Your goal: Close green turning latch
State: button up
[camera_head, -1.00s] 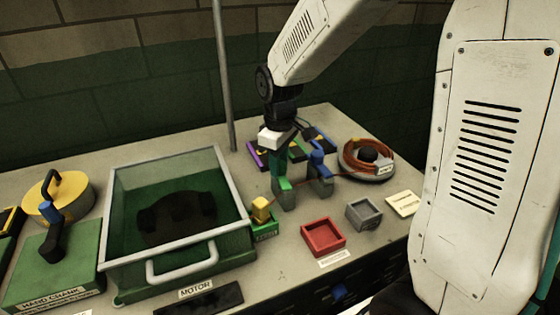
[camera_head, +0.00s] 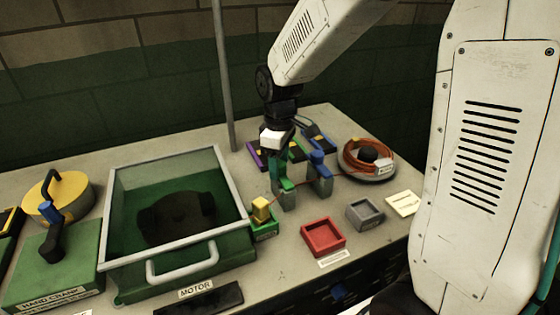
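The green turning latch (camera_head: 287,185) sits on top of a small grey post on the bench, in the middle of the view. My gripper (camera_head: 277,172) points down from above, right at the green latch's left and back side. Its fingers are small and dark here and overlap the latch, so contact and finger opening cannot be told. A second grey post with a blue latch (camera_head: 318,158) stands just to the right. A thin orange wire (camera_head: 336,175) runs by the posts.
A green box with a yellow block (camera_head: 261,211) stands close left. A clear-lidded motor case (camera_head: 180,278) is farther left. A red tray (camera_head: 323,237), a grey tray (camera_head: 365,213) and an orange cable spool (camera_head: 369,160) lie right. A pole (camera_head: 225,80) rises behind.

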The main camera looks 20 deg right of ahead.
aim_at(280, 164)
notch_tip(280, 164, up, 8)
jog(key=shift+f, duration=0.1)
dwell(0.5)
dwell(0.6)
jog(key=shift+s+f+m, duration=0.1)
jog(key=shift+s+m, duration=0.1)
jog(key=shift+m, duration=0.2)
jog(key=s+d+r+m, duration=0.1)
jog(key=s+m, duration=0.3)
jog(key=s, duration=0.8)
jog(key=s+d+r+m+t, duration=0.1)
jog(key=s+r+m, duration=0.3)
jog(key=s, duration=0.8)
jog(key=shift+s+d, duration=0.35)
jog(key=shift+d, duration=0.3)
